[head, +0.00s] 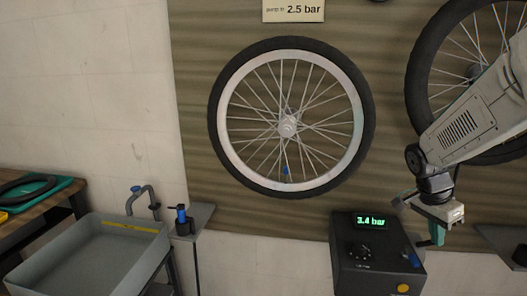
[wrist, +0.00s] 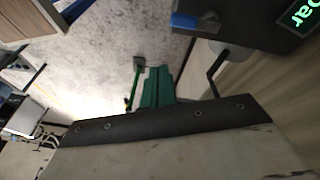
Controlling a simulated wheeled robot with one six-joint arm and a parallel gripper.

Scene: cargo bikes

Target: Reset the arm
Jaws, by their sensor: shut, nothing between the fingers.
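My arm comes in from the right in the head view. My gripper (head: 437,236) hangs at its end with its teal fingers pointing down, just right of the dark pump box (head: 345,268). The fingers are shut with nothing between them. In the wrist view my gripper (wrist: 152,88) shows as green fingers over a speckled floor. The pump's display (head: 371,221) reads 3.4 bar in green. Part of the pump box (wrist: 235,20) also shows at the top right of the wrist view.
A wheel (head: 229,76) hangs on the wall panel under a sign (head: 293,10) reading 2.5 bar. A second wheel (head: 420,92) is partly behind my arm.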

